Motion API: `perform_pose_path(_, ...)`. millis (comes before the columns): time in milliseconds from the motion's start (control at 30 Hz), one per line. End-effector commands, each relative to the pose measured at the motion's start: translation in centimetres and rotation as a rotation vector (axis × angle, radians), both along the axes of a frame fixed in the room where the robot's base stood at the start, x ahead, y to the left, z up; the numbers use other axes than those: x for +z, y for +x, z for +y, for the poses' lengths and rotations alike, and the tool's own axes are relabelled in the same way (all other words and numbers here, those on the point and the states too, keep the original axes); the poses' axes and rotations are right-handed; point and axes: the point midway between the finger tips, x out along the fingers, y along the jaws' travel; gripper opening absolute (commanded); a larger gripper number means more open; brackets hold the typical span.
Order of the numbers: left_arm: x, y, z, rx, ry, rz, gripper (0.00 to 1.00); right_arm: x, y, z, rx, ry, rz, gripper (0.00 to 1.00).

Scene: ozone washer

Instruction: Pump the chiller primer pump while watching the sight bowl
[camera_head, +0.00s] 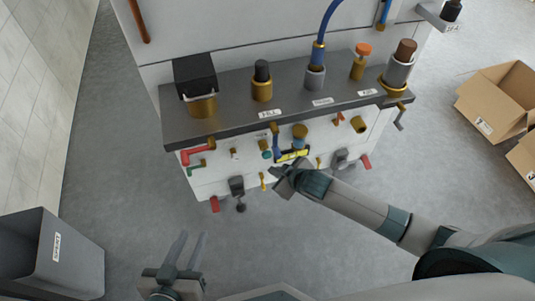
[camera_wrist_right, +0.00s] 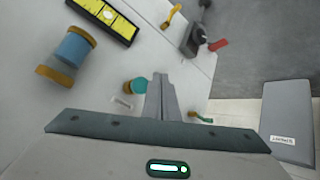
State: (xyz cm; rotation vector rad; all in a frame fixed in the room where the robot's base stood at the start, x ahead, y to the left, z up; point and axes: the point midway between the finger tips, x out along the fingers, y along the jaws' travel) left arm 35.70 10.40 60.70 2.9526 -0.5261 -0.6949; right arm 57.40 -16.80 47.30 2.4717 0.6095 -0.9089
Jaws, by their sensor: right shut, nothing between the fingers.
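A blue-and-brass bowl (camera_head: 300,131), likely the sight bowl, sits on the white front panel under the dark shelf. It also shows in the right wrist view (camera_wrist_right: 73,50). A round teal knob (camera_wrist_right: 135,86) in a brass collar, perhaps the primer pump's, is on the same panel. My right gripper (camera_wrist_right: 160,78) is shut and empty, its fingertips just beside the teal knob; I cannot tell if they touch. In the head view the right gripper (camera_head: 277,172) is in front of the panel. My left gripper (camera_head: 192,235) is open and empty, low and away from the panel.
A yellow level strip (camera_head: 293,155) is beside the bowl. Red-handled valves (camera_head: 195,154) and a black lever (camera_head: 237,187) stick out from the panel. A grey bin (camera_head: 75,250) stands at left, cardboard boxes (camera_head: 500,100) at right. The floor between is clear.

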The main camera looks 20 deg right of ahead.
Motion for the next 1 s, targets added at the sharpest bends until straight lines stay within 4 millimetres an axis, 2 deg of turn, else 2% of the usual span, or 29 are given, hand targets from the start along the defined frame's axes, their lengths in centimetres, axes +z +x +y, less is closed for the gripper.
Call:
perform_pose_path(100, 0.9, 0.0, 0.0, 0.000, 0.000, 0.000, 0.32, 0.2, -1.1, 0.0, 0.000, 0.001, 0.002, 0.00)
perform_pose_path(300, 1.6, 0.0, 0.0, 0.000, 0.000, 0.000, 0.32, 0.1, -2.2, -0.1, -0.001, 0.000, -0.001, 0.00)
perform_pose_path(1000, 1.5, 0.0, 0.0, 0.000, 0.000, 0.000, 0.32, 0.0, -2.3, -0.1, 0.000, 0.001, -0.001, 0.00)
